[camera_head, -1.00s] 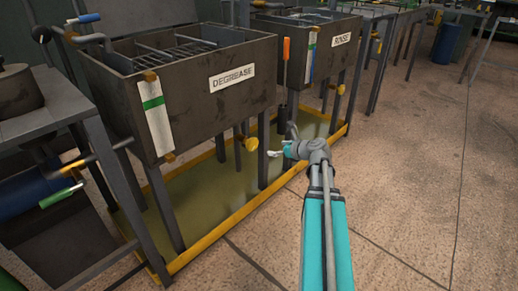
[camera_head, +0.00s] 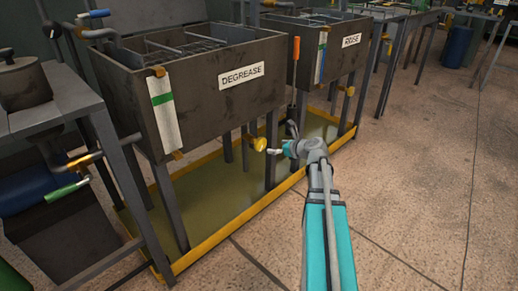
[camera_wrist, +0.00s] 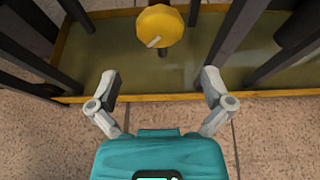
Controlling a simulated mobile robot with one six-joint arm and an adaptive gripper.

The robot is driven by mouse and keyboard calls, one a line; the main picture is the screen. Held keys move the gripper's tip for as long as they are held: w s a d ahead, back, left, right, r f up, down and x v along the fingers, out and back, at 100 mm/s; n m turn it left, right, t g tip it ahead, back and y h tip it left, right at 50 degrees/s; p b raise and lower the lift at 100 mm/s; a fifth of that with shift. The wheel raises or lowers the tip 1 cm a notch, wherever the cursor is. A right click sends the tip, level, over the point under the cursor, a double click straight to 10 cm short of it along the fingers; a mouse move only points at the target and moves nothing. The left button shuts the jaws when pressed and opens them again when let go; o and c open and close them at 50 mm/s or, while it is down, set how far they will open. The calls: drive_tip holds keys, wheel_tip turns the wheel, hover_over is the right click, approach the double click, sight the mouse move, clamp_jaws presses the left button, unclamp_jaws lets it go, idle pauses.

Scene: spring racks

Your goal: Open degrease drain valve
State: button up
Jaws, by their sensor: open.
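The degrease tank (camera_head: 205,95) is a dark metal box labelled DEGREASE. A yellow round valve knob (camera_head: 260,144) sits under it on a short pipe. In the wrist view the yellow knob (camera_wrist: 160,26) is ahead of the fingers, with a pale mark on its face. My gripper (camera_head: 280,148) is just right of the knob in the head view. In the wrist view my gripper (camera_wrist: 161,84) has its two fingers wide apart with nothing between them. The knob is beyond the fingertips, and no contact shows.
Dark tank legs (camera_wrist: 226,38) stand on both sides of the knob. A yellow-rimmed drip tray (camera_head: 224,232) lies below. The rinse tank (camera_head: 335,60) stands behind to the right. A blue cylinder with a green-handled valve (camera_head: 66,190) is at the left. Open floor lies to the right.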

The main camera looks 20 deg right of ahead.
sight(262, 146)
drive_tip(key=b+x, duration=0.3)
drive_tip(key=x, duration=0.6)
drive_tip(key=c, duration=0.9)
